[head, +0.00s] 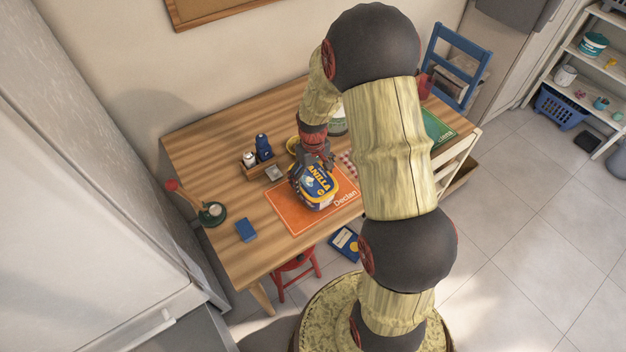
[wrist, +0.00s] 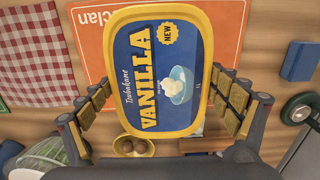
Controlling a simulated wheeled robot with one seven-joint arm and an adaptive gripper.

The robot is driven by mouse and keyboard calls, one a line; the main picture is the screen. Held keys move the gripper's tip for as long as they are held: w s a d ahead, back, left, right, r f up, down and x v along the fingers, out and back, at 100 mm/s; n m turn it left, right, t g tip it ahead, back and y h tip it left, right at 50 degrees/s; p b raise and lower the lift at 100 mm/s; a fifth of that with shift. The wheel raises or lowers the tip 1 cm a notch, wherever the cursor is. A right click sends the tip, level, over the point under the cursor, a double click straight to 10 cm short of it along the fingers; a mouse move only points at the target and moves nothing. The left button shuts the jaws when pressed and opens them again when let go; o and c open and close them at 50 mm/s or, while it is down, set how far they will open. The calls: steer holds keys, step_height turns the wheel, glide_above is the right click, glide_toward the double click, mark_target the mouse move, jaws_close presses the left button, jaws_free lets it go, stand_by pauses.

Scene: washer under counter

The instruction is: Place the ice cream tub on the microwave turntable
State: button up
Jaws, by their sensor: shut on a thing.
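The ice cream tub (head: 318,190) is blue with a yellow rim and the word VANILLA on its lid. It is over the orange placemat on the wooden table; I cannot tell whether it touches the mat. My gripper (head: 316,163) is shut on the tub. In the wrist view, the tub (wrist: 150,70) fills the middle, with a finger pad row of my gripper (wrist: 165,88) along each side. I see no microwave or turntable in either view.
The orange placemat (head: 290,216) lies on the table (head: 215,155). A small caddy with bottles (head: 263,150), a blue box (head: 246,230) and a green-based item (head: 212,212) stand to the left. A red stool (head: 295,268) and blue chair (head: 455,68) flank the table. A bowl (wrist: 135,147) is close to the tub.

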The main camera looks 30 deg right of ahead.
steer(key=shift+f, duration=0.1)
steer(key=o, duration=1.5)
